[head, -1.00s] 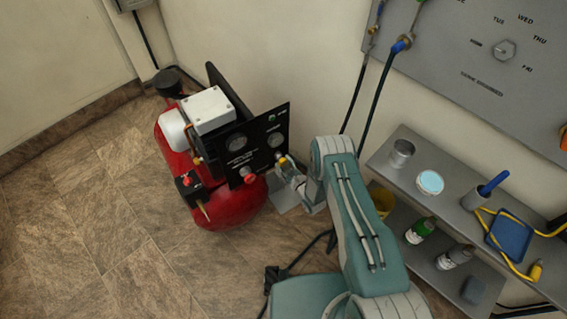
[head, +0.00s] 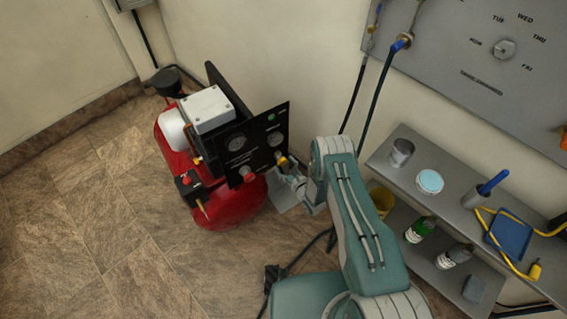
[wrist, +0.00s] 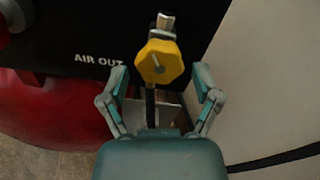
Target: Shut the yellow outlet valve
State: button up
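The yellow outlet valve (wrist: 160,62) is a faceted knob on a metal fitting beside the "AIR OUT" lettering in the wrist view. It also shows small on the black panel in the head view (head: 282,161). My gripper (wrist: 162,82) is open, with one finger to the lower left of the knob and one to the lower right. The knob lies between and slightly beyond the fingertips, with visible gaps on both sides. In the head view my gripper (head: 287,179) is close to the panel, just below the valve. A dark hose runs down below the knob.
The red compressor tank (head: 232,205) carries the black panel (head: 262,141) with gauges and a red knob (head: 247,173). A grey shelf (head: 455,205) with cans and bottles stands to the right of my arm. The tiled floor at left is clear.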

jog(key=shift+w+a+r, duration=0.1)
jog(key=shift+r, duration=0.1)
jog(key=v, duration=1.2)
jog(key=shift+f, duration=0.1)
